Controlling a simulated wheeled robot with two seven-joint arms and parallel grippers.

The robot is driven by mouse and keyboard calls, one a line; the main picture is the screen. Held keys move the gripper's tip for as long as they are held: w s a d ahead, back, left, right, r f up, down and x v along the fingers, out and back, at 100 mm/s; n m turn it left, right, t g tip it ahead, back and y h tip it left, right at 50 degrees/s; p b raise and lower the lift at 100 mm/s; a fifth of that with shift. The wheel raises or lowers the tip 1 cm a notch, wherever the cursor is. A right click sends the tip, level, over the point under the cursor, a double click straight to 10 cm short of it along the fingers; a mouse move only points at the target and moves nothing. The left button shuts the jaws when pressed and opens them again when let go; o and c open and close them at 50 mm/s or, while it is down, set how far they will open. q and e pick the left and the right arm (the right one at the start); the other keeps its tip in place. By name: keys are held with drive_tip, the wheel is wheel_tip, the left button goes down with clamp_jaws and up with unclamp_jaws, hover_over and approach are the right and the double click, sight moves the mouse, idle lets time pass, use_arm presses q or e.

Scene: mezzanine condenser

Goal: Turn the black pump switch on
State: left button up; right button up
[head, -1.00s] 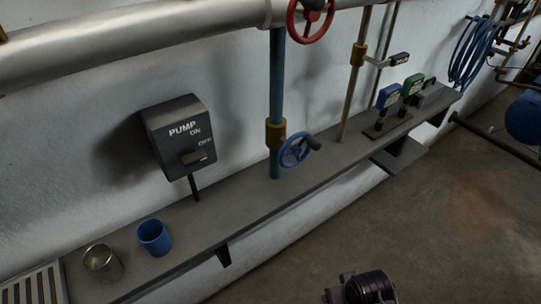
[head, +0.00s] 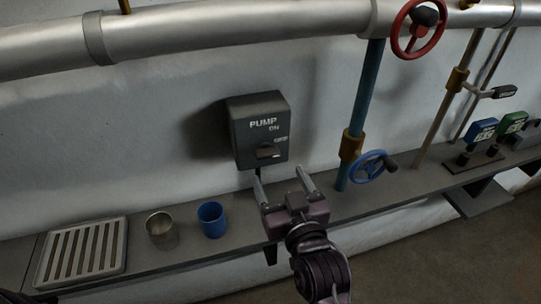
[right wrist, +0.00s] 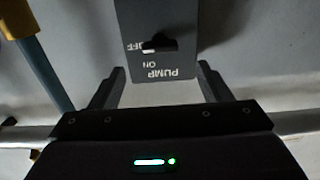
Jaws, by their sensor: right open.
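The grey pump box (head: 258,112) is on the wall above the shelf, with PUMP, ON and OFF lettering. Its black switch (head: 268,152) sits low on the front, just below the OFF label in the head view. My right gripper (head: 281,175) is open and empty, its fingers pointing up at the box from below and in front. In the right wrist view the box (right wrist: 155,15) appears upside down between the open fingers (right wrist: 160,68), and the switch (right wrist: 160,43) lies beyond the fingertips, its narrow end toward OFF.
A blue cup (head: 211,222), a metal cup (head: 161,232) and a slatted drain tray (head: 82,252) are on the shelf, left of my right gripper. A blue valve wheel (head: 370,167) on a teal pipe (head: 362,105) stands to the right. A red wheel (head: 410,45) is above.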

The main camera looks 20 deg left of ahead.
sight(269, 156)
drive_tip(key=p+x, duration=0.2)
drive_tip(key=x, duration=0.5)
drive_tip(key=shift+w+a, duration=0.2)
drive_tip(key=shift+w, duration=0.05)
